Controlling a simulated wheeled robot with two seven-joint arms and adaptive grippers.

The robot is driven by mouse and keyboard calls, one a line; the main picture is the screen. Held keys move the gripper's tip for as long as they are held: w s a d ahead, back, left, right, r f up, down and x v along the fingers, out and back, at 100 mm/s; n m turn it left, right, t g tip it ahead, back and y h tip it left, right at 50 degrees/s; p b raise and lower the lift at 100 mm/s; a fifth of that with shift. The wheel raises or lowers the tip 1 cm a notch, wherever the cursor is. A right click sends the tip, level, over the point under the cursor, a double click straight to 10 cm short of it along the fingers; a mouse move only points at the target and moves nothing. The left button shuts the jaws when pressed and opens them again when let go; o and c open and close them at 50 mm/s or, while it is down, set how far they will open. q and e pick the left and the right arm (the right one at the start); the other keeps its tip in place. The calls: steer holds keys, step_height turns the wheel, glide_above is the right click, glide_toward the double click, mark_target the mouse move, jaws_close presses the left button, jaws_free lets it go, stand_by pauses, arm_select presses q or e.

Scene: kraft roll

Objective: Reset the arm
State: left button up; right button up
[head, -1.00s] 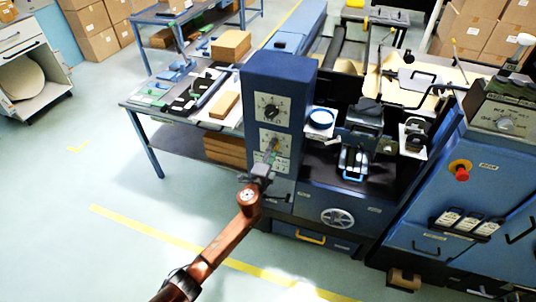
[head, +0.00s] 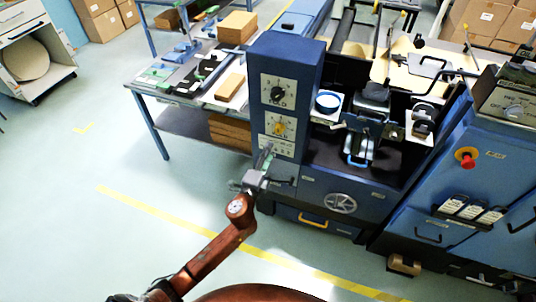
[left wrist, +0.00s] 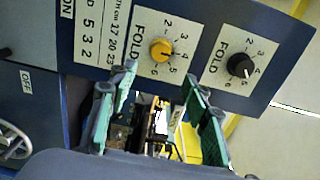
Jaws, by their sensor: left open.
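My left gripper (head: 265,156) is open and empty, in front of the blue control column (head: 290,62), just below its lower dial. In the left wrist view, its green-padded fingers (left wrist: 162,98) stand apart with nothing between them. The yellow knob (head: 278,127) on the lower FOLD dial is uncovered. It also shows in the left wrist view (left wrist: 160,48), apart from the fingers. The black knob (head: 278,93) sits on the upper FOLD dial and shows beside the yellow one in the left wrist view (left wrist: 238,65). My right gripper is not in view.
The blue machine has a round handwheel (head: 340,203) and a red button (head: 466,157) to the right. A workbench (head: 180,92) with tools and a cardboard stack (head: 238,27) stands to the left. The floor at the left front is clear.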

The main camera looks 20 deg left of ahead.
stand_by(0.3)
arm_select(q)
steer(key=s+a+f+n+g+y, duration=0.1)
steer(key=s+a+f+n+g, duration=0.2)
steer(key=f, duration=0.9)
steer(key=s+a+f+n+g, duration=0.1)
steer(key=s+a+f+g, duration=0.2)
steer(key=f, duration=1)
steer(key=s+a+f+n+g+y, duration=0.15)
steer(key=s+a+f, duration=0.3)
steer(key=f, duration=0.75)
steer(key=s+a+f+n+g, duration=0.2)
steer(key=s+f+n+g, duration=0.2)
steer(key=s+f, duration=1.35)
steer(key=s+f+n+g, duration=0.2)
steer(key=s+f, duration=0.2)
steer(key=s, duration=0.9)
steer(key=s+f+n+g+h, duration=0.1)
steer(key=s+f, duration=0.4)
steer(key=s, duration=0.9)
steer(key=s+f+n+g, duration=0.3)
steer(key=s+f+n, duration=0.1)
steer(key=s, duration=0.9)
steer(key=shift+s+d+f+h, duration=0.2)
steer(key=shift+f+h, duration=0.15)
steer(key=shift+f, duration=0.15)
